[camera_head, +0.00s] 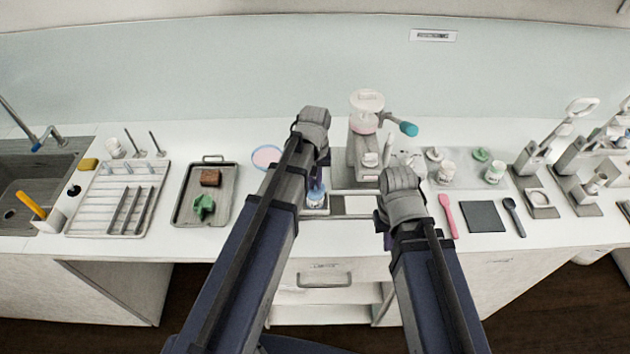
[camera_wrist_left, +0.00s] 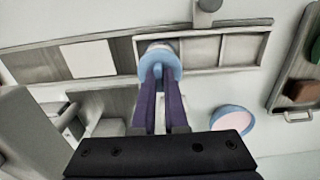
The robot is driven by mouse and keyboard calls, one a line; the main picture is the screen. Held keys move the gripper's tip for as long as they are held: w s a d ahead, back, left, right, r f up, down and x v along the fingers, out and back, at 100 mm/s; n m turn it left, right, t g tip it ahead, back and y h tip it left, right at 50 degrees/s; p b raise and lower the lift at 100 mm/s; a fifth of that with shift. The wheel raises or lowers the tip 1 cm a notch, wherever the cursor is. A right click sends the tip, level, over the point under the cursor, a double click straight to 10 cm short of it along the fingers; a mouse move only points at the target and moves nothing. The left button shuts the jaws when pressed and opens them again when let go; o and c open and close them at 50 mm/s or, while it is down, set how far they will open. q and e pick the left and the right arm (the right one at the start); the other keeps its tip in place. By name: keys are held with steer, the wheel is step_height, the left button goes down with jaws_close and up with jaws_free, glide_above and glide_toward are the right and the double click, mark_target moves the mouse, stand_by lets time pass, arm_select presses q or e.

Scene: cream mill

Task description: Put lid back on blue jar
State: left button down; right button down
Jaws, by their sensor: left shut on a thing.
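My left gripper (camera_head: 317,184) is shut on the blue lid (camera_wrist_left: 161,66), holding it by its middle. In the left wrist view the gripper's dark fingers (camera_wrist_left: 161,82) come together at the lid's knob. The blue jar (camera_head: 316,201) stands upright on the counter unit, under or very close to the lid. Its pale rim seems to show just beyond the lid in the left wrist view; I cannot tell if lid and jar touch. My right gripper (camera_head: 382,219) is low over the tray's right side; its fingers are mostly hidden by my own arm.
A divided tray (camera_head: 352,212) lies around the jar. A round pink dish with a blue rim (camera_head: 266,157) stands to the left, beyond my left arm. A mill with a teal handle (camera_head: 407,129) stands behind. A grey tray (camera_head: 186,218) with brown and green blocks is further left.

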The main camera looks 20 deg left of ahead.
arm_select(q)
steer(key=shift+c, duration=1.9)
jaws_free()
steer(key=shift+r, duration=0.1)
steer(key=shift+r+p, duration=2.25)
steer(key=shift+p, duration=0.05)
jaws_close()
